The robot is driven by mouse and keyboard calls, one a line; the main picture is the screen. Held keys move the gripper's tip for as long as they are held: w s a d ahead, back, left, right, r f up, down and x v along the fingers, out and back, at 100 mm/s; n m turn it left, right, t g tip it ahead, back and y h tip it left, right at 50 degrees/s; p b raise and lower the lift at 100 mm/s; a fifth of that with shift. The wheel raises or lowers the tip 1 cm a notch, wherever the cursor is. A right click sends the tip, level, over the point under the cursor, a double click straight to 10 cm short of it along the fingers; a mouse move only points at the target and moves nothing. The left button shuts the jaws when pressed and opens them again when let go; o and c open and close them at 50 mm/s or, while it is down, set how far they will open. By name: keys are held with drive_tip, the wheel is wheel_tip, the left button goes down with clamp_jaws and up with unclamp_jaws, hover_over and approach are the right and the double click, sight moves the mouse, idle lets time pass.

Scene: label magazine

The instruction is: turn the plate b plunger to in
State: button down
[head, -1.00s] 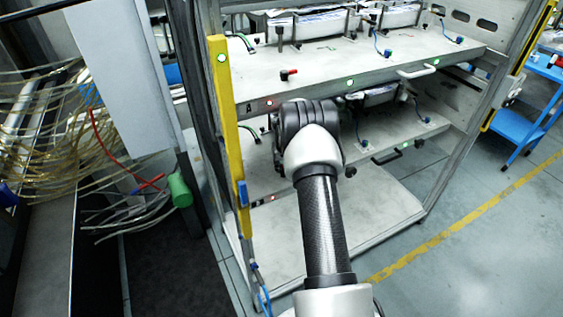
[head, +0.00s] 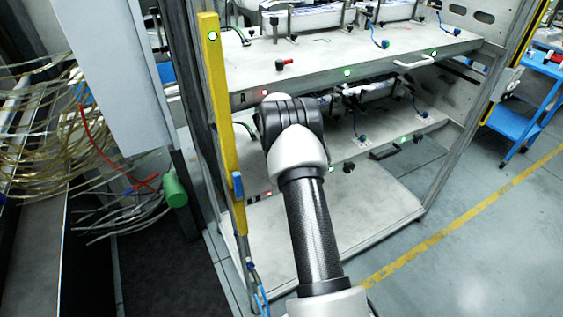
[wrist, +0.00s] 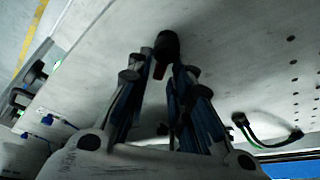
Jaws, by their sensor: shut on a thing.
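Plate b (head: 310,215) is the lower grey plate of the rack, under the upper plate A. Its plunger (wrist: 166,44) shows in the wrist view as a dark knob with a short brownish stem at the plate face. My gripper (wrist: 164,66) has its two fingers on either side of this knob and is shut on it. The finger contact is dark and partly hidden. In the head view, my own wrist covers the gripper and the plunger, so I cannot tell which way the plunger is turned.
The upper plate A (head: 390,50) has a red-topped plunger (head: 284,64) and overhangs plate b. A yellow post (head: 217,110) stands close on the left. Black handles and blue connectors line plate b's right side. A blue cart (head: 525,105) stands far right.

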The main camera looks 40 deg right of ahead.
drive_tip(key=shift+w+r, duration=0.1)
idle(0.3)
drive_tip(key=c, duration=1.7)
unclamp_jaws()
